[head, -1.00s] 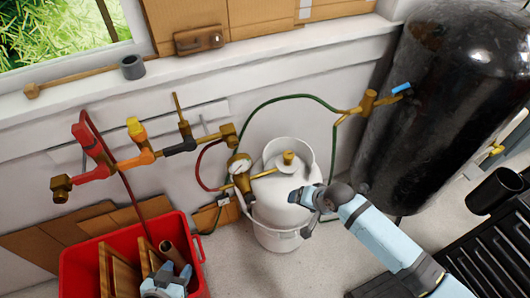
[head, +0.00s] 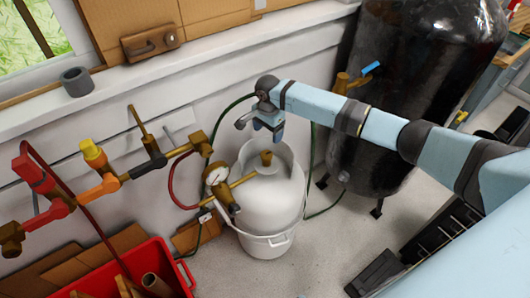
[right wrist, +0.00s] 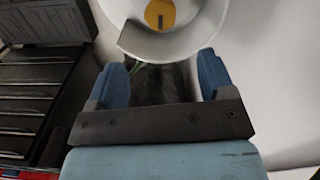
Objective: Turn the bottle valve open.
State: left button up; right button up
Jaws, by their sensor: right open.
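The white gas bottle (head: 270,212) stands upright on the floor in the middle of the head view, with an open white collar at its top. Its brass valve knob (head: 266,157) sits inside that collar. The right wrist view shows the knob (right wrist: 160,13) at the top edge as a yellow disc with a dark slot. My right gripper (head: 268,129) is open, just above and behind the knob in the head view, apart from it. In the wrist view its blue fingers (right wrist: 162,75) have nothing between them. My left gripper is out of view.
A brass pipe with a pressure gauge (head: 216,176) runs beside the bottle. A valve manifold (head: 103,174) is on the wall at left, above a red bin (head: 179,284). A large black tank (head: 370,150) stands behind my right arm.

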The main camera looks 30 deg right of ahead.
aim_at(267, 153)
notch_tip(267, 153, down, 11)
jog(key=shift+r+b, duration=0.2)
jog(key=shift+b, duration=0.3)
jog(key=c, duration=0.9)
